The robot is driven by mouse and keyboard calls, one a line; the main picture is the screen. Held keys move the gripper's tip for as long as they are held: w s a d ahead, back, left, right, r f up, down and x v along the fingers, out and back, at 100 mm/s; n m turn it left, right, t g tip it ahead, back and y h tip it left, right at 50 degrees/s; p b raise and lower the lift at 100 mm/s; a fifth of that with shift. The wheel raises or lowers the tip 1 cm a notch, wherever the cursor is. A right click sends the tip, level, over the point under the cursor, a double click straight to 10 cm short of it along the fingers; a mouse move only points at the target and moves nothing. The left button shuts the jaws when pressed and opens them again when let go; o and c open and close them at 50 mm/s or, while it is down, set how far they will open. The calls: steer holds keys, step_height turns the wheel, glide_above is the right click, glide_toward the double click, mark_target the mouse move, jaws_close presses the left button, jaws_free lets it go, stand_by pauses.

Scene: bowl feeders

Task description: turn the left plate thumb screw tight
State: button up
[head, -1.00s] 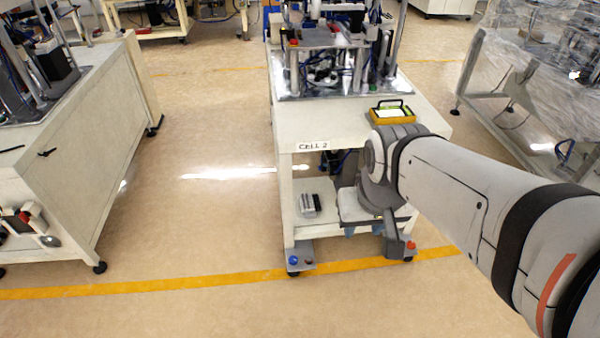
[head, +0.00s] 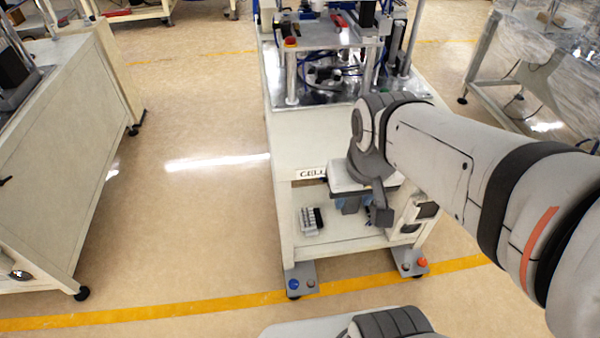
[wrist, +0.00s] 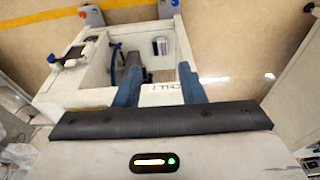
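The left plate (head: 302,280) is a grey plate at the foot of the table's left front leg. It carries a blue knob (head: 294,284) and a smaller dark reddish knob (head: 311,284); too small to tell how tight either sits. In the wrist view the left plate (wrist: 168,9) is cut by the top edge. My gripper (head: 358,205) is in front of the table, above and to the right of the left plate, well apart from it. In the wrist view its two blue fingers (wrist: 158,80) are spread with nothing between them.
The right plate (head: 408,263) has an orange-red knob (head: 422,263). The white table (head: 296,135) carries a machine; its lower shelf (head: 340,236) holds a small grey block (head: 311,220). Another cabinet (head: 70,150) stands left. The floor between is clear.

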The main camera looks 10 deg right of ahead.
steer(key=shift+o, duration=0.4)
steer(key=shift+a, duration=0.15)
steer(key=shift+o, duration=0.8)
steer(key=shift+w+f, duration=0.15)
steer(key=shift+f, duration=0.05)
steer(key=shift+o, duration=0.3)
steer(key=w+f+b, duration=0.6)
steer(key=w+f, duration=0.5)
steer(key=shift+a+f+g, duration=0.3)
steer(key=shift+a+g, duration=0.05)
steer(key=shift+g, duration=0.05)
steer(key=n+g+b, duration=0.1)
steer(key=g+b, duration=0.1)
steer(key=b, duration=1.7)
glide_above(311, 282)
step_height(311, 282, down, 70)
steer(key=shift+w+f, duration=0.15)
step_height(311, 282, down, 8)
steer(key=shift+r+b, duration=0.25)
steer(key=shift+b, duration=0.7)
